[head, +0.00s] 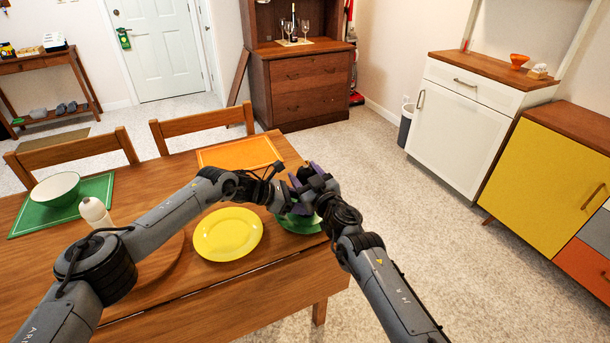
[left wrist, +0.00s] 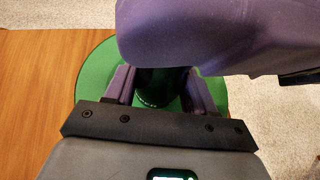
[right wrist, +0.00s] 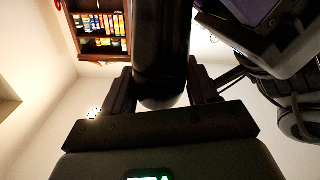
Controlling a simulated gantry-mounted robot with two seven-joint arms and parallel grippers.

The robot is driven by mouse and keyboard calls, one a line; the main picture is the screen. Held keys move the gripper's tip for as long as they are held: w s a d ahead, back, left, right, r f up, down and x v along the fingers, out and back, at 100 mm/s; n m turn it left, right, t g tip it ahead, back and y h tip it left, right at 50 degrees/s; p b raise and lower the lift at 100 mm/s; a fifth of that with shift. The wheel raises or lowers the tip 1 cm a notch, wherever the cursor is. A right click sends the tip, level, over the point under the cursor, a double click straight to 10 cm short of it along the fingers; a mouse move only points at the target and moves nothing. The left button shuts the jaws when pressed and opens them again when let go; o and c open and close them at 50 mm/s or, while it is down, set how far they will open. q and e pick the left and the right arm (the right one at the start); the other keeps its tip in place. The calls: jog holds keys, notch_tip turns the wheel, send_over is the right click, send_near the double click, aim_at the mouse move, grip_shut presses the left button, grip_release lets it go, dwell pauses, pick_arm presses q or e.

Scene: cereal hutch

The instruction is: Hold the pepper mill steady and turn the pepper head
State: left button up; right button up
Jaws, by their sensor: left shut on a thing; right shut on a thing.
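The pepper mill is mostly hidden behind my grippers in the head view. In the right wrist view it is a dark, glossy cylinder (right wrist: 160,45) between the fingers of my right gripper (right wrist: 160,88). In the left wrist view a dark part of the mill (left wrist: 155,84) sits between the purple fingers of my left gripper (left wrist: 160,92), above a round green plate (left wrist: 95,72). Both grippers are shut on the mill and close together, with my right gripper (head: 313,183) crossing over the left one. The mill's head cannot be made out clearly.
The green plate (head: 298,224) is near the table's right edge. Chairs stand behind; open floor lies right.

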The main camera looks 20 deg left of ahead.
jog(key=shift+s+a+f+m+t+h, duration=0.1)
jog(key=shift+a+m+t+h, duration=0.05)
jog(key=shift+m+t+h, duration=1.05)
jog(key=shift+h, duration=0.3)
jog(key=shift+a+m+t+h, duration=0.1)
jog(key=shift+m+t+h, duration=0.3)
jog(key=shift+m+h, duration=0.3)
jog(key=shift+m+t+h, duration=0.4)
jog(key=shift+h, duration=0.4)
jog(key=shift+d, duration=0.2)
jog(key=o, duration=1)
